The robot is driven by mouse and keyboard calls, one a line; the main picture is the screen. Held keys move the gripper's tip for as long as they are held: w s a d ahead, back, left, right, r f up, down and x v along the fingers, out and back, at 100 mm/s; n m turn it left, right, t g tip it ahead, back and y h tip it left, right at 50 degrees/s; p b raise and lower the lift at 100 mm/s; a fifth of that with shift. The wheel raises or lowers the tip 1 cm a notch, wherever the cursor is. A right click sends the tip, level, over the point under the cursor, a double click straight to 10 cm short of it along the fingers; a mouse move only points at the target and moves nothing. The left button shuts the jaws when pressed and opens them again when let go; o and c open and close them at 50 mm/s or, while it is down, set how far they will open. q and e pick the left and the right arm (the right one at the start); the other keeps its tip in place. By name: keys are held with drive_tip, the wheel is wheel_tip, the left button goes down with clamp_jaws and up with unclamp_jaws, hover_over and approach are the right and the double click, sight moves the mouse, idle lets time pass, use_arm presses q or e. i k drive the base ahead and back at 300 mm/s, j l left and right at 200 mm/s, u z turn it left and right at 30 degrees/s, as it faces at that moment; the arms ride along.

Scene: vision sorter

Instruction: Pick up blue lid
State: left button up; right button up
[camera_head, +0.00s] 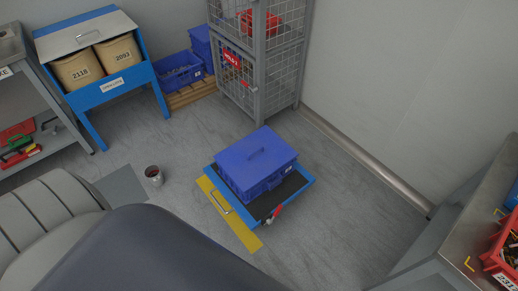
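The crate sits in a blue-framed tray (301,190) with a dark inner surface. The lid looks level, and nothing is touching it from above. Neither of my grippers shows in the head view, so I cannot see their state.
A yellow strip with a metal handle (244,235) runs along the tray's left side. A red and grey item (273,214) is at its front edge. A wire cage (262,90) stands behind; a workbench (468,235) is right.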

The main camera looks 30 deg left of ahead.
sight(248, 162)
drive_tip(key=i+u, duration=0.4)
drive_tip(key=i+j+u, duration=0.1)
drive_tip(key=u, duration=0.3)
drive_tip(key=i+l, duration=0.05)
drive_tip(key=i, duration=0.05)
